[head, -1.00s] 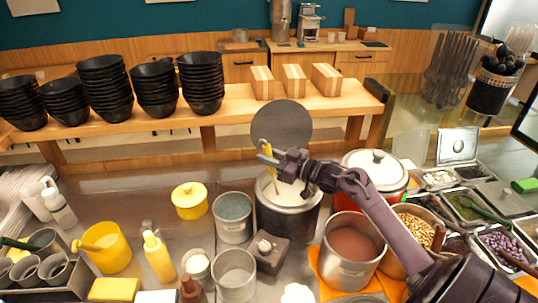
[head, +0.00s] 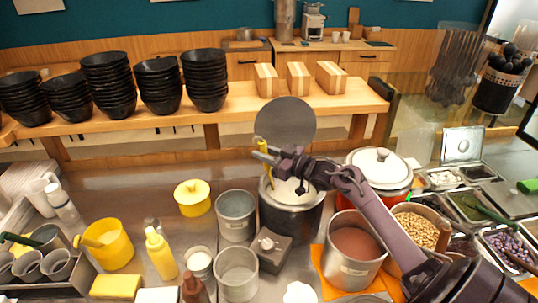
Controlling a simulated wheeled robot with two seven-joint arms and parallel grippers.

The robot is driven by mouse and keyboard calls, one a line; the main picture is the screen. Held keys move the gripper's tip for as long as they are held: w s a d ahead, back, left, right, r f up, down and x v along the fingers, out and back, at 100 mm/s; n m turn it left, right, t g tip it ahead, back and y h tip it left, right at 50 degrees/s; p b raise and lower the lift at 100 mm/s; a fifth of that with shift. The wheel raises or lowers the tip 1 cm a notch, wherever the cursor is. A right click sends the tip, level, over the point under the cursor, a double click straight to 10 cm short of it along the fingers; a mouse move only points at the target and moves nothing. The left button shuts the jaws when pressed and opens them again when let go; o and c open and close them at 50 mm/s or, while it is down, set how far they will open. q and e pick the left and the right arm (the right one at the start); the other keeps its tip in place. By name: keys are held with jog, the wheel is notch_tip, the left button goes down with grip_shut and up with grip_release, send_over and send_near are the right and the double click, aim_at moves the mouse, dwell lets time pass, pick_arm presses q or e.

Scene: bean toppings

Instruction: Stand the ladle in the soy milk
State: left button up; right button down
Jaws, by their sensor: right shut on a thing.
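The pot of soy milk (head: 290,218) is a dark metal pot with white liquid, standing on the counter in the middle of the head view. Its round grey lid (head: 285,122) shows upright behind it. My right gripper (head: 272,158) is over the pot's left side, shut on the yellow handle of the ladle (head: 262,146). The handle is near upright, leaning a little, and its lower part reaches down into the pot opening. The ladle's bowl is hidden, so I cannot tell whether it touches the bottom. My left gripper is out of view.
A white-lidded red pot (head: 379,172) and a pot of brown liquid (head: 352,250) stand close on the right. Black bowl stacks (head: 108,85) stand on the back shelf.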

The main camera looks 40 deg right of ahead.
jog(key=shift+w+a, duration=0.1)
jog(key=shift+w, duration=0.1)
jog(key=c, duration=1.1)
grip_release()
jog(key=r+p, duration=0.2)
jog(key=r, duration=0.1)
jog(key=w+a+r+p, duration=0.1)
jog(key=r+p, duration=0.2)
jog(key=r, duration=0.1)
jog(key=w+r+p, duration=0.1)
jog(key=r+p, duration=0.2)
jog(key=r, duration=0.1)
jog(key=shift+w+a+r, duration=0.1)
jog(key=shift+a+r, duration=0.1)
jog(key=shift+r, duration=0.05)
jog(key=shift+w+a+r+p, duration=0.15)
jog(key=shift+r+p, duration=0.25)
jog(key=shift+r, duration=0.2)
jog(key=shift+f, duration=0.15)
